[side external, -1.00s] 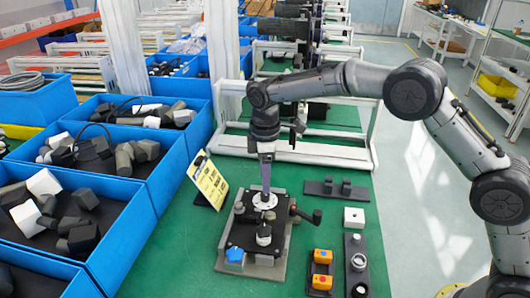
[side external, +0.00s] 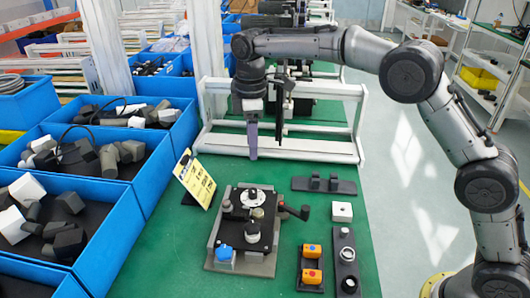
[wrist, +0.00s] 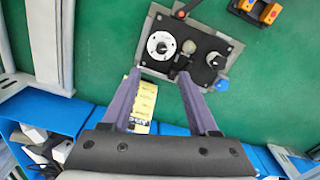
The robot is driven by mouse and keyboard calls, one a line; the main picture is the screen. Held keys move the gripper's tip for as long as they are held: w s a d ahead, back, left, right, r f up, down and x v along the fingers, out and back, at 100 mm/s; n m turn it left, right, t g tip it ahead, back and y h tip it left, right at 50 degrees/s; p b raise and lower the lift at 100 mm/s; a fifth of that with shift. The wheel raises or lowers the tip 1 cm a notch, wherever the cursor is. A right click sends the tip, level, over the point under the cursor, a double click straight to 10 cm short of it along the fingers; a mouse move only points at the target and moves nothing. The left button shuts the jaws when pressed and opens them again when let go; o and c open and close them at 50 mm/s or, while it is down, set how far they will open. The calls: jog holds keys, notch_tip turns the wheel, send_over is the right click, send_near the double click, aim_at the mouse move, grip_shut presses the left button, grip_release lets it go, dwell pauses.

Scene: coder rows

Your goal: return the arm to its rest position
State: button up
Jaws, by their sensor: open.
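My gripper (side external: 253,155) hangs pointing down above the green table, behind and clear of the black fixture. In the wrist view my gripper (wrist: 160,77) has its two purple fingers spread apart with nothing held between them. The black fixture (side external: 228,233) sits on a grey plate on the table. It carries a round white disc (side external: 253,197), a white-topped knob (side external: 252,231), a blue knob (side external: 224,252) and a side lever. The disc also shows in the wrist view (wrist: 160,46), beyond the fingertips.
A yellow card (side external: 197,182) stands tilted left of the fixture. Blue bins (side external: 115,212) with grey and white parts line the left. A white frame (side external: 285,145) stands behind. Orange-button box (side external: 311,268) and black stands are at right. Green table between card and frame is clear.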

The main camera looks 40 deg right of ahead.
jog(key=s+d+r+m+t, duration=0.1)
jog(key=s+d+r, duration=0.35)
jog(key=r, duration=0.25)
jog(key=s+d+r+m+t, duration=0.1)
jog(key=s+d+r+t, duration=0.15)
jog(key=s+r, duration=0.35)
jog(key=s+d+r+m, duration=0.1)
jog(key=s+d, duration=0.1)
jog(key=s, duration=0.4)
jog(key=s+d+r+m, duration=0.2)
jog(key=s+d, duration=0.1)
jog(key=s, duration=0.3)
jog(key=s+d+f+m+t, duration=0.1)
jog(key=s+f+m+t, duration=0.1)
jog(key=s+f+m, duration=0.5)
jog(key=s+f, duration=0.5)
jog(key=f, duration=0.1)
jog(key=shift+s+d, duration=0.4)
